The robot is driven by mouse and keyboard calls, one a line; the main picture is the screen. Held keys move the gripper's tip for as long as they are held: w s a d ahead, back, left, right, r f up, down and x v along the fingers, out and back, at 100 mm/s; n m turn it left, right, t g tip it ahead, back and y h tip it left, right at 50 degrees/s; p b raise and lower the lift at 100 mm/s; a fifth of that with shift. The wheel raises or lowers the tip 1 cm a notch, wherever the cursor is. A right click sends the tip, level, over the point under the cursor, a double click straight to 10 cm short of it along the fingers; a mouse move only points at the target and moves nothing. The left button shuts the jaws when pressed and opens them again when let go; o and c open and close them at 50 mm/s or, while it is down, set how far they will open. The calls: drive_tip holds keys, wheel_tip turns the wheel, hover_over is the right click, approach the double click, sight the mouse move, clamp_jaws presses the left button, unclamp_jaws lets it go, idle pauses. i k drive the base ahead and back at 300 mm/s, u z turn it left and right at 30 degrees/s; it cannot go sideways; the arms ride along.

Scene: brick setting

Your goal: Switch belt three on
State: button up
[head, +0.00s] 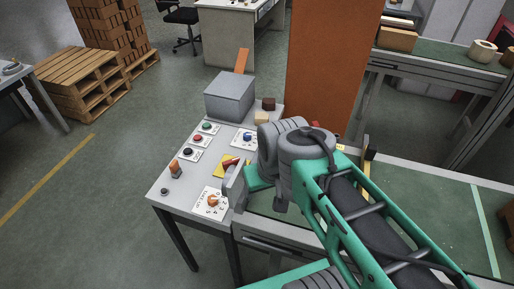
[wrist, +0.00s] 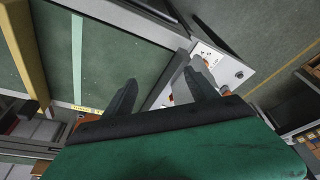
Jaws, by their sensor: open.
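A grey control table (head: 178,205) stands left of my arm in the head view. On it are an orange knob (head: 212,201) on a white marked plate, a blue knob (head: 247,138) on another white plate, and a red part (head: 231,161) on a yellow plate. Green (head: 207,127), red (head: 198,138) and black (head: 188,152) buttons line the left side. The lettering is too small to read. My gripper (head: 233,184) is over the table's right edge, close to the orange knob, partly hidden by my arm. In the wrist view my gripper (wrist: 162,92) is open, its fingers apart.
A green conveyor belt (head: 400,192) runs right of the table beneath my arm. A grey box (head: 230,96) and an orange pillar (head: 328,70) stand behind. Another belt (head: 440,53) with boxes and rolls is at the back right. The floor left of the table is clear.

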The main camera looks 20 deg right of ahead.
sight(235, 162)
drive_tip(key=u, duration=0.55)
drive_tip(key=k, duration=0.65)
drive_tip(key=u, duration=1.1)
drive_tip(key=i, duration=1.4)
drive_tip(key=z, duration=0.4)
drive_tip(key=i, duration=0.5)
drive_tip(key=z, duration=0.4)
